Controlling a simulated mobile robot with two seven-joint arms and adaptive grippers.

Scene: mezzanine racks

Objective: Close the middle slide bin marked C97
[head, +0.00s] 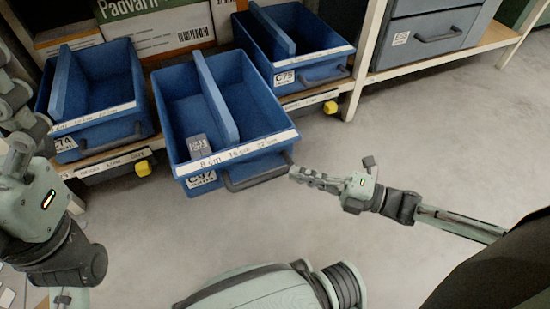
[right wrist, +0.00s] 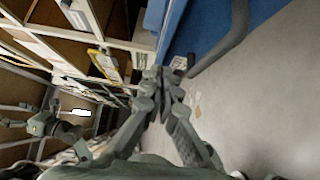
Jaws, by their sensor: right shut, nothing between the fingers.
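The middle slide bin marked C97 (head: 232,100) is blue with a divider and is pulled out toward me, farther than the bins beside it. Its dark handle (head: 258,181) runs along the lower front, and a small grey box (head: 199,146) lies inside. My right gripper (head: 295,173) is shut and empty at the right end of the handle. In the right wrist view its fingertips (right wrist: 173,72) lie close together beside the handle (right wrist: 232,38) and blue bin front; contact cannot be told. My left gripper (head: 15,120) is at the left edge, partly cut off.
A blue bin marked C74 (head: 119,88) stands to the left and one marked C75 (head: 312,35) to the right. Yellow tabs (head: 143,168) show under the shelf edge. A grey drawer unit (head: 425,32) stands at right. The grey floor (head: 450,125) in front is clear.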

